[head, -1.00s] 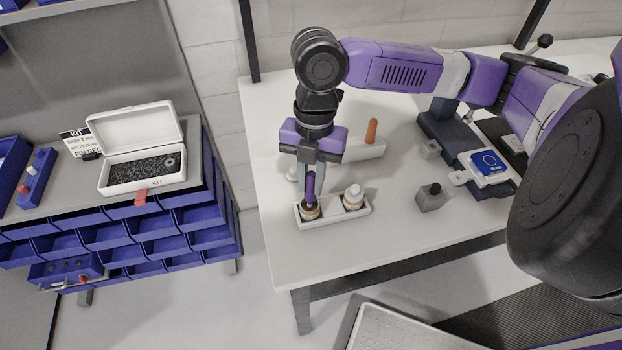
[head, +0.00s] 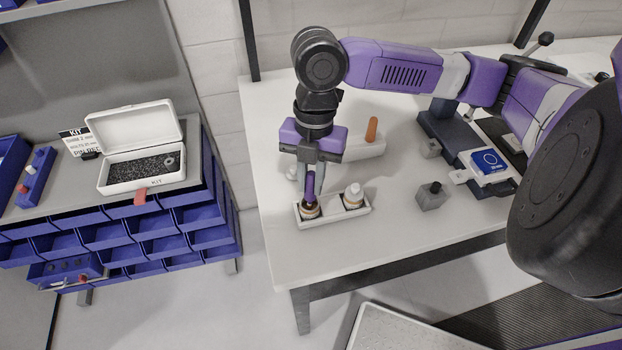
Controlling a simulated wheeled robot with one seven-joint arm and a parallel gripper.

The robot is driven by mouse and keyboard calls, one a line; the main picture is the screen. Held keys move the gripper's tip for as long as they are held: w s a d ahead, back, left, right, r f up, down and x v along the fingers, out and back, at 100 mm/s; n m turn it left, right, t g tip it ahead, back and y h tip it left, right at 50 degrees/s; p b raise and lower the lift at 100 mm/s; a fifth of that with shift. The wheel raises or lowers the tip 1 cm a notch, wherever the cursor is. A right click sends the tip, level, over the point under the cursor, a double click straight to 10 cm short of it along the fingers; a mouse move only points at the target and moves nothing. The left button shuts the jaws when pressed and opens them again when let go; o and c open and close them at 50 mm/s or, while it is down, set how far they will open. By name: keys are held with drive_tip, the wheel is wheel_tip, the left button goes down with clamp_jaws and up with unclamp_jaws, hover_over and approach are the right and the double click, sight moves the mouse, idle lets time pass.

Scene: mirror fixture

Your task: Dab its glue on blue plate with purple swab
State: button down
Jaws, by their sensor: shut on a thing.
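My gripper (head: 312,190) points down over the white two-place tray (head: 333,217) near the table's front left corner. It is shut on the purple swab (head: 310,187), which stands upright. The swab's lower end is at the open brown-rimmed bottle (head: 309,211) in the tray's left place; its tip is hidden, apparently inside the bottle. A second bottle with a white cap (head: 353,196) stands in the tray's right place. The blue plate (head: 489,161), with a ring mark and a white label strip, lies on the fixture at the right, away from my gripper.
A small grey block with a black knob (head: 431,196) stands between the tray and the blue plate. Behind my gripper is a white block with an orange handle (head: 371,131). The dark fixture (head: 445,128) has an upright lever. The front table strip is clear.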

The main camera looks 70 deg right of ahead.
idle(0.4)
drive_tip(key=shift+r+p, duration=2.75)
drive_tip(key=shift+r, duration=0.75)
